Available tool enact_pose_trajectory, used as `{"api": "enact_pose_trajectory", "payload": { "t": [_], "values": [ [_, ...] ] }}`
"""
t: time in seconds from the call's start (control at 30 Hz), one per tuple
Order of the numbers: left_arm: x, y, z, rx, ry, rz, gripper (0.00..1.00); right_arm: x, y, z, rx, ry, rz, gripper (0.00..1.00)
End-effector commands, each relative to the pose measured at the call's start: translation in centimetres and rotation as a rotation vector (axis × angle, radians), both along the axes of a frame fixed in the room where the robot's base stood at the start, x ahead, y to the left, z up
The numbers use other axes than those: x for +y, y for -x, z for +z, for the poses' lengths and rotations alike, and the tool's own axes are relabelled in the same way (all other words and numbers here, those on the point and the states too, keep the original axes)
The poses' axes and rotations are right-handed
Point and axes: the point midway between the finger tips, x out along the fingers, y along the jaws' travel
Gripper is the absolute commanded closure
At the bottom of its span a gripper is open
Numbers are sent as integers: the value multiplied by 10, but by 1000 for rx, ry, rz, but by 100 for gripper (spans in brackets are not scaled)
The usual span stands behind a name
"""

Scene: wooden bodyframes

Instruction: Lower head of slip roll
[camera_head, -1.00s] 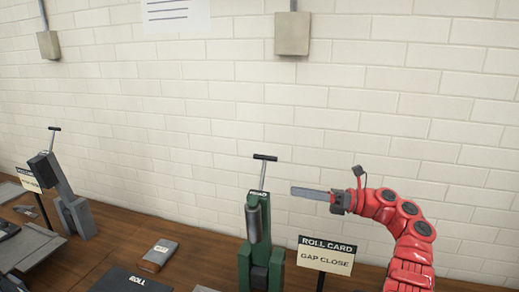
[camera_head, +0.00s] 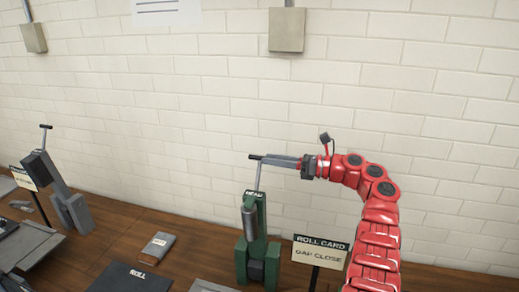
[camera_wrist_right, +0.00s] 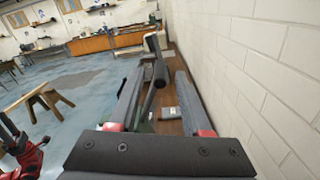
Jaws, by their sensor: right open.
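The green slip roll (camera_head: 256,232) stands on the wooden bench in the head view, its head marked on top and raised upright. A thin rod rises from the head to a dark T-handle (camera_head: 255,157). My right gripper (camera_head: 272,160) comes in from the right at the handle's height, its fingertips at the handle. In the right wrist view the open fingers (camera_wrist_right: 158,85) lie on either side of the dark handle bar (camera_wrist_right: 160,73), with a visible gap on the right. Whether a finger touches the bar cannot be told. My left gripper is not in view.
A "ROLL CARD GAP CLOSE" sign (camera_head: 319,251) stands just right of the slip roll. A similar grey machine (camera_head: 58,190) stands at the left. The white brick wall (camera_head: 400,130) is close behind.

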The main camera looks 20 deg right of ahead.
Motion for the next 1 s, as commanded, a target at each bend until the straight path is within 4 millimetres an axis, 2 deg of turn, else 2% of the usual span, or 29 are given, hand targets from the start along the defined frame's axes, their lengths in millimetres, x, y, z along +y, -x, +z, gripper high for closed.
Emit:
{"api": "enact_pose_trajectory", "payload": {
  "t": [0.03, 0.23, 0.6, 0.63, 0.9, 1.0],
  "values": [
    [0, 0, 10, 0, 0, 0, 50, 9, -5, 5, 2, -2, 1, 52],
    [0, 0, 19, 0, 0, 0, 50, 30, -20, 2, 2, -2, 1, 52],
    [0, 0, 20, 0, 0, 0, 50, 36, -24, 0, 0, -1, -1, 52],
    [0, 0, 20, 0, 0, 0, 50, 36, -24, 0, 0, -1, -1, 53],
    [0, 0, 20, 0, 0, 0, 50, 35, -24, 0, 0, -1, -1, 100],
    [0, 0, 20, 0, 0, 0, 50, 35, -24, 0, 0, -1, -1, 100]
  ]
}}
